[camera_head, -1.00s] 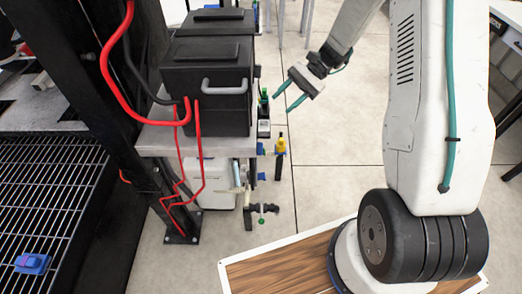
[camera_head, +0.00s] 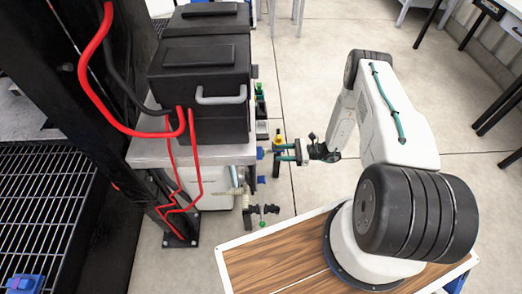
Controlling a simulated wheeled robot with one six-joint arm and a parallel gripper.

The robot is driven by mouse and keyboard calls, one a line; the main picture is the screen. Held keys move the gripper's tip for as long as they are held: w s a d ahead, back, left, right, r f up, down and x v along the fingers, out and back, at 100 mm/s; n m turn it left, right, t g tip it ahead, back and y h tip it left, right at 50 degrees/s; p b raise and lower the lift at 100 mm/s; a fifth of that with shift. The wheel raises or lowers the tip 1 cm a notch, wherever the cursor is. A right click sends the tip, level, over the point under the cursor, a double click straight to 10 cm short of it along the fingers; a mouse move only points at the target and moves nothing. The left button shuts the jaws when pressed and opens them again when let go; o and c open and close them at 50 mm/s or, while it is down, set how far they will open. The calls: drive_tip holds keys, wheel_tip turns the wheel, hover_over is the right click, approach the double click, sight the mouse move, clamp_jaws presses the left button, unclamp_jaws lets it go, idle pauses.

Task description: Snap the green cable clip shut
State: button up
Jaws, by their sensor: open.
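Small green parts (camera_head: 260,92) stand along the right edge of the bench beside the black boxes. A smaller green piece (camera_head: 262,223) shows lower, on the dark fitting under the bench edge. I cannot tell which of these is the green cable clip, or whether it is open or shut. My gripper (camera_head: 280,154) is open, its teal fingers pointing left towards the bench's right side. It is close to a yellow-topped part (camera_head: 279,143), below the upper green parts in the picture and above the lower one. I cannot tell whether it touches anything.
Black boxes (camera_head: 200,105) fill the bench top (camera_head: 150,152). Red cables (camera_head: 170,135) hang in front of them. A dark post and a metal grate (camera_head: 40,190) are at left, with a blue part (camera_head: 24,284) on it.

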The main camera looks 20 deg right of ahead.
drive_tip(key=x, duration=0.8)
drive_tip(key=shift+s+a, duration=0.1)
drive_tip(key=shift+a, duration=0.1)
drive_tip(key=c, duration=0.8)
